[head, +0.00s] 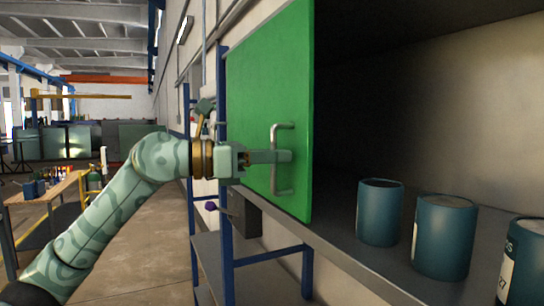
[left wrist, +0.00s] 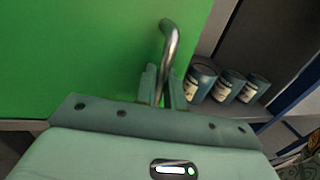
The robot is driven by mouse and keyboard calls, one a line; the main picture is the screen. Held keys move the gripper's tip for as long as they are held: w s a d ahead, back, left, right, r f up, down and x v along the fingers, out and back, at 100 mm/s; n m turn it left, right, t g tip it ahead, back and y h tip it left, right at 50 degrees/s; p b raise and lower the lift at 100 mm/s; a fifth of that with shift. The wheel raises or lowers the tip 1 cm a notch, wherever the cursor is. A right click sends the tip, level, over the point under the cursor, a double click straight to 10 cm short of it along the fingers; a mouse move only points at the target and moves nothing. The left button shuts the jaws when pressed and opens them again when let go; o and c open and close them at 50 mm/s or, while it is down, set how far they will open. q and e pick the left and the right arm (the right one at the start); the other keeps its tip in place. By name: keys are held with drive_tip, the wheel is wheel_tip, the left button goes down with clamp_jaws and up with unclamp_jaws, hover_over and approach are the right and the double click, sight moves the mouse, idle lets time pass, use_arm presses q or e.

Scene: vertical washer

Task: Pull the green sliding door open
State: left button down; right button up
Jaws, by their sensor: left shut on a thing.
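The green sliding door (head: 262,90) stands upright on the left part of a cabinet, and the cabinet's right part is open. A silver bar handle (head: 275,180) is fixed near the door's right edge. My left gripper (head: 284,157) is at the handle's middle, its fingers shut around the bar. The left wrist view shows the handle (left wrist: 171,45) passing between the two fingertips (left wrist: 162,88), with the green door (left wrist: 80,50) behind. My right gripper is in neither view.
Several dark teal cans (head: 445,235) stand on the cabinet shelf (head: 345,250) right of the door. A blue rack frame (head: 226,250) and a dark box (head: 246,215) are below the door. A wooden workbench (head: 45,190) stands far left, with open floor between.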

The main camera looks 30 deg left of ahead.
use_arm(q)
drive_tip(key=c, duration=1.6)
unclamp_jaws()
drive_tip(key=shift+d, duration=0.1)
drive_tip(key=shift+c, duration=0.2)
drive_tip(key=b+v, duration=0.7)
drive_tip(key=v, duration=0.9)
drive_tip(key=shift+s, duration=0.1)
